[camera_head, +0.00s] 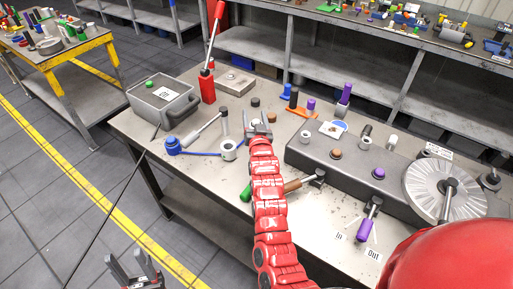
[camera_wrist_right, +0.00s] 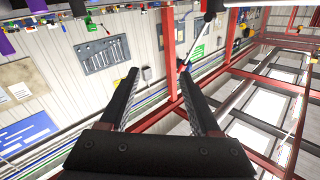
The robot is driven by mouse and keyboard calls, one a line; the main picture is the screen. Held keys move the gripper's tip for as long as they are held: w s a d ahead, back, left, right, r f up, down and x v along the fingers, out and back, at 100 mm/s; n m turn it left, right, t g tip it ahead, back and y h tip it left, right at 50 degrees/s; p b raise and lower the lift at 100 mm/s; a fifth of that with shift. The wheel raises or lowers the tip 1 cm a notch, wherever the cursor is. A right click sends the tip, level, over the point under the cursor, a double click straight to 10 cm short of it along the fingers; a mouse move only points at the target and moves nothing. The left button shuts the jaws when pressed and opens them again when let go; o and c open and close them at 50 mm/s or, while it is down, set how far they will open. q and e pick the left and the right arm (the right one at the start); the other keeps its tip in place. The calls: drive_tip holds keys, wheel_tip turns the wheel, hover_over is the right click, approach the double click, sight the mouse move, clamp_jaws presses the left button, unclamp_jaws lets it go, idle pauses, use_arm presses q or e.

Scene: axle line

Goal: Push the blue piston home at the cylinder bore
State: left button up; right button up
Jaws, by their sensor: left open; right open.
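In the head view, a small upright blue piece (camera_head: 286,91) stands at the back of the workbench, beside an orange base (camera_head: 301,111). It may be the blue piston, but I cannot be sure. A long grey block (camera_head: 320,166) with several round pieces on its top lies at the right; I cannot tell which opening is the cylinder bore. My right gripper (camera_head: 258,130) is open and empty over the middle of the bench, left of the block. Its parted fingers show in the right wrist view (camera_wrist_right: 160,95). My left gripper (camera_head: 135,272) is open and empty, low at the bottom left, off the bench.
A blue-headed tool (camera_head: 172,146) and a pale ring (camera_head: 228,151) lie nearer. A ribbed disc (camera_head: 440,190) is at the right. The bench's left front is mostly clear.

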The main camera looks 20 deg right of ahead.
drive_tip(key=s+m+g+y, duration=0.25)
drive_tip(key=s+g, duration=0.45)
drive_tip(key=g, duration=0.5)
drive_tip(key=shift+n+g+y, duration=0.25)
drive_tip(key=shift+g, duration=0.05)
drive_tip(key=x, duration=1)
drive_tip(key=shift+d+f+b, duration=0.1)
drive_tip(key=shift+f+b, duration=0.1)
drive_tip(key=shift+b, duration=0.1)
drive_tip(key=shift+x, duration=0.75)
drive_tip(key=shift+w+d+f+p, duration=0.1)
drive_tip(key=shift+w+f+p, duration=0.2)
drive_tip(key=shift+p, duration=0.4)
drive_tip(key=shift+w+d+f+p, duration=0.15)
drive_tip(key=shift+w+f+p, duration=0.15)
drive_tip(key=shift+f+p, duration=0.35)
drive_tip(key=shift+p+x, duration=0.4)
drive_tip(key=shift+x, duration=1.05)
